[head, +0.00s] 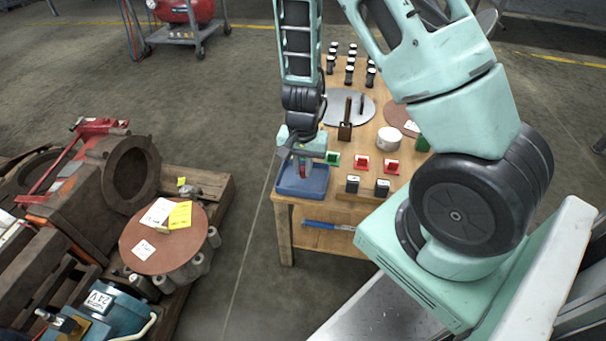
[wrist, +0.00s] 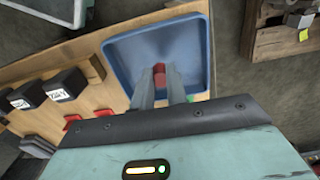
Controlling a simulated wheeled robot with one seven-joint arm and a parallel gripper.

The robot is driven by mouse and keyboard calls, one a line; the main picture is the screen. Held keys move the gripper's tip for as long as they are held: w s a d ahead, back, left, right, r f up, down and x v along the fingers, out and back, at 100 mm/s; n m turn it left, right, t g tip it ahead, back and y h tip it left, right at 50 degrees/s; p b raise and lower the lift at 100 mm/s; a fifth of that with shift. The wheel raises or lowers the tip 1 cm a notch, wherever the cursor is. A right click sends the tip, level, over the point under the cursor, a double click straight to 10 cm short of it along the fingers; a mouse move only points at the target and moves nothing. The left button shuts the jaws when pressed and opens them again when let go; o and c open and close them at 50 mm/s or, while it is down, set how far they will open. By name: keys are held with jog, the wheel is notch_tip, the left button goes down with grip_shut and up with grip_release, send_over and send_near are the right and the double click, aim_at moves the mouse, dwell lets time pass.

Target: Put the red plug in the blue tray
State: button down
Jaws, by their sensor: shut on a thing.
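The blue tray (head: 316,187) stands at the near left corner of the wooden table. It also shows in the wrist view, where its rim and inner floor (wrist: 120,62) surround my fingertips. My gripper (head: 302,164) is over the tray, pointing down, shut on the red plug (wrist: 159,70). The plug shows between the two fingertips (wrist: 160,78) in the wrist view, within the tray's outline, and as a small red patch below the gripper in the head view. I cannot tell whether the plug touches the tray floor.
Right of the tray are a green piece (head: 333,158) and two red-and-white pieces (head: 361,163), (head: 391,167). Two dark blocks (head: 352,184), (head: 382,188) sit at the near edge. A brown upright (head: 345,130) and white cylinder (head: 388,138) stand farther back. A loaded pallet (head: 216,190) is left.

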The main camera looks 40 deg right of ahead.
jog(key=shift+f, duration=0.45)
jog(key=shift+f, duration=0.2)
jog(key=c, duration=1.4)
grip_release()
jog(key=shift+r, duration=0.15)
